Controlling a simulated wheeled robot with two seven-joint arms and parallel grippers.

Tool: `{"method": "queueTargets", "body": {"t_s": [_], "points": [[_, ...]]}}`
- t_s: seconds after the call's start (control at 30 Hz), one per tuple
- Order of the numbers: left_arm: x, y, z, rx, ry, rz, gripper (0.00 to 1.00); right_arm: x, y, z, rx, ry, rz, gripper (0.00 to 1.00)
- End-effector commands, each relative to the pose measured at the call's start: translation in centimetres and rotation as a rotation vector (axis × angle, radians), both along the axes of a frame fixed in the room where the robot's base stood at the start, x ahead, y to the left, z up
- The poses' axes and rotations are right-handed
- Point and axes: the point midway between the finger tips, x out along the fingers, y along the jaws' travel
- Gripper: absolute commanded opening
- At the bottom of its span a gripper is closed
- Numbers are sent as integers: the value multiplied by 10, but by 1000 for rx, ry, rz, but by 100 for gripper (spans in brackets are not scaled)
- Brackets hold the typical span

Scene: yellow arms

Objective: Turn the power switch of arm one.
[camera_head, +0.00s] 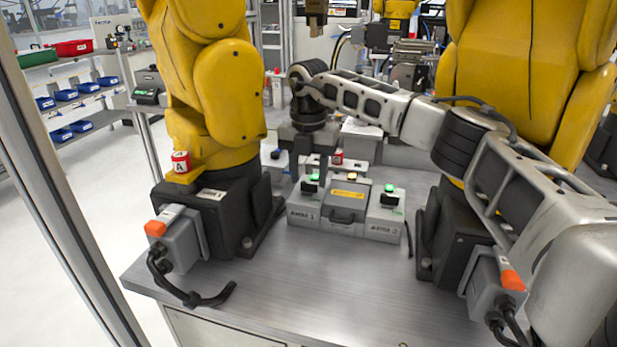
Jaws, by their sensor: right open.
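A grey control box (342,228) stands on the metal table between two yellow arms. Its left part carries a dark switch with a green light (310,185), above a label that seems to end in 1. A similar switch with a green light (389,195) sits on its right part. My right gripper (309,167) comes in from the right and points down, open and empty, just above or behind the left switch. I cannot tell whether its fingers touch anything. My left gripper is not in view.
The left yellow arm (215,90) and the right yellow arm (525,75) stand on dark bases on either side. A red-and-white block (181,162) sits on the left arm. The table front (320,285) is clear, apart from a black cable (195,298) at left.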

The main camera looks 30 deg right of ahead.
Motion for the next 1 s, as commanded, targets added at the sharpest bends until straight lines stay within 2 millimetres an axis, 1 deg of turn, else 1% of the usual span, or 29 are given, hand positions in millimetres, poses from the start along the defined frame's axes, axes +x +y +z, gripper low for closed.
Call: {"method": "queueTargets", "body": {"t_s": [0.1, 0.2, 0.47, 0.5, 0.57, 0.6, 0.87, 1.0], "points": [[1, 0, 1, 1, -3, 1, 50, 0, 0, -10, -1, 1, 0, 44], [1, 0, 1, 1, -3, 0, 50, 0, 0, -14, 0, 0, 0, 44], [1, 0, 0, 2, -2, 0, 50, 0, 0, -15, 0, -1, 0, 44], [1, 0, 0, 2, -2, 0, 50, 0, 0, -14, 0, -1, 0, 32], [1, 0, 0, 2, -2, 0, 50, 0, 0, -14, 0, -1, 0, 16], [1, 0, 0, 2, -2, 0, 50, 0, 0, -14, 0, -1, 0, 12], [1, 0, 2, 3, -1, 1, 50, 0, 0, -13, 0, 0, 13, 12], [0, 1, 5, 7, 0, 0, 50, 0, -1, -12, -1, -1, 57, 12]]}}
